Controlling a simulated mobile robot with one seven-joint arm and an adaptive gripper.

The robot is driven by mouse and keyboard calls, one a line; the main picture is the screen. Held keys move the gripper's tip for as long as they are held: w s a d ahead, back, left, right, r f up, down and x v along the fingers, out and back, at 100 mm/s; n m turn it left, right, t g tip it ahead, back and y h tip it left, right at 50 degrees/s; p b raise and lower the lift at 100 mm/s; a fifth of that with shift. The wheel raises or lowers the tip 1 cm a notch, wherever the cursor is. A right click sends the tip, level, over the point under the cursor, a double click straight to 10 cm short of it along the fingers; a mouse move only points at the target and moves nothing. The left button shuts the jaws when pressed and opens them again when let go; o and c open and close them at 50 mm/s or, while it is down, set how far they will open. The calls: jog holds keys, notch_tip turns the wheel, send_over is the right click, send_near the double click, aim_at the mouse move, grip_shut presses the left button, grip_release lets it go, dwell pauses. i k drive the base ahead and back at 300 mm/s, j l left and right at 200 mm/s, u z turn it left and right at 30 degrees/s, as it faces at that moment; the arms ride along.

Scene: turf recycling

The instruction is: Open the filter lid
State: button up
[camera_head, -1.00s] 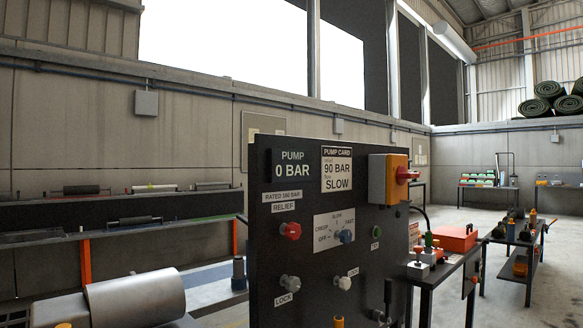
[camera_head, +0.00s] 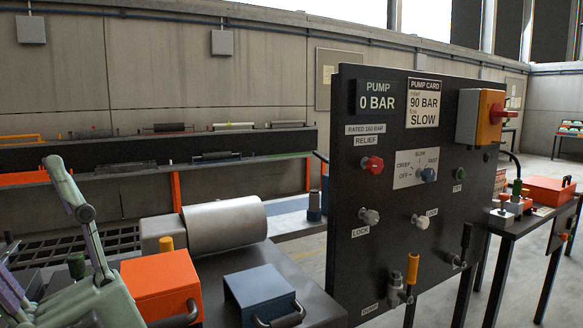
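I see no part marked as a filter lid. An orange box (camera_head: 162,288) with a dark front handle stands on the bench at the lower left. A blue-grey box (camera_head: 262,295) with a dark handle stands to its right, its top closed. Behind them lies a grey metal cylinder (camera_head: 225,228). Which of these bears the lid, I cannot tell. Pale green and purple jointed links (camera_head: 88,235) rise at the lower left edge, partly cut off.
A black pump panel (camera_head: 400,240) stands right of the boxes, with knobs, levers and a "0 BAR" label. A table with a red box (camera_head: 550,190) is at the right. Long racks line the back wall.

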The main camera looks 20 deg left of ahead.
aim_at(165, 288)
jog(key=u, duration=1.25)
jog(key=k+j+u, duration=0.1)
jog(key=u, duration=0.35)
jog(key=k, duration=0.1)
